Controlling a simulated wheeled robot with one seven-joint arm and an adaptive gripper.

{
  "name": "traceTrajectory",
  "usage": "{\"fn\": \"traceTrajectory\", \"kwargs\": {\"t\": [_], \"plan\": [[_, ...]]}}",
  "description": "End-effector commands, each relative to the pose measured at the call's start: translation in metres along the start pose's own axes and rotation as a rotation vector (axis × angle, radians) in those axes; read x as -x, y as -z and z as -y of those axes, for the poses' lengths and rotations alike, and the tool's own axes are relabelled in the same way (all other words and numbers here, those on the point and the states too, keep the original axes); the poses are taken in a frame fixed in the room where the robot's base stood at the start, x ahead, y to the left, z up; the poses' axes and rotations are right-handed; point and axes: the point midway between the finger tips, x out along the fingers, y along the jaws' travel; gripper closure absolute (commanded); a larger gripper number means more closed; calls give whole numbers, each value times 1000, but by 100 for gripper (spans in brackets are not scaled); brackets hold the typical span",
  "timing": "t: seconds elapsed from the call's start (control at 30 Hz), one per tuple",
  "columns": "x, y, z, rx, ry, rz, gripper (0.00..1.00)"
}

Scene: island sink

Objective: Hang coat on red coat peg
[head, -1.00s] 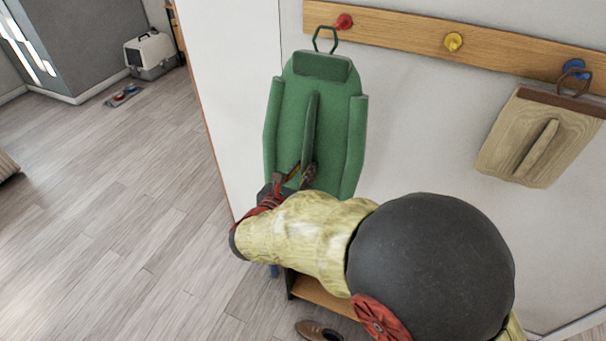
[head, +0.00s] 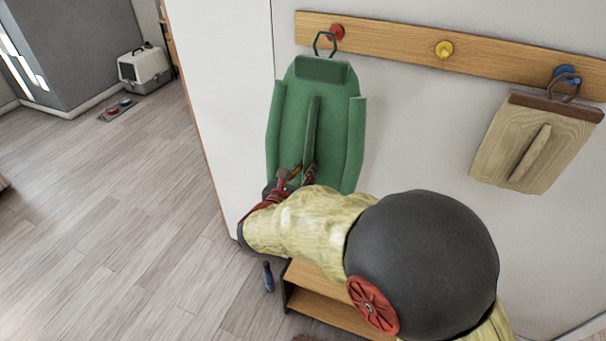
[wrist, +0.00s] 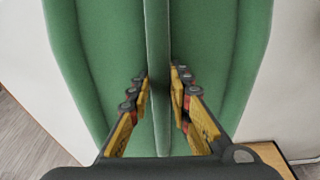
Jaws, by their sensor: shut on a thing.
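The green coat (head: 287,130) hangs upright in front of the wall, with its hexagonal loop (head: 325,43) at the top. The red peg (head: 336,32) is at the left end of the wooden rail, and the loop overlaps its lower left side in the head view. I cannot tell whether the loop is around the peg or only in front of it. My gripper (head: 297,178) is shut on the coat's raised middle ridge. The wrist view shows the fingers (wrist: 163,83) on both sides of the ridge (wrist: 157,40).
The wooden rail (head: 393,43) also bears a yellow peg (head: 444,49), which is empty, and a blue peg (head: 567,73) with a tan coat (head: 520,155) on it. A low wooden shelf (head: 318,283) stands below.

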Motion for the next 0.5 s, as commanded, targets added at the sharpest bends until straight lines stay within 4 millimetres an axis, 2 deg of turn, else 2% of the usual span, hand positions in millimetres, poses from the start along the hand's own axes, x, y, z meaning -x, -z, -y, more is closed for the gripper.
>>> {"fn": "traceTrajectory", "kwargs": {"t": [0.5], "plan": [[-28,-4,0,-2,1,1,100]]}}
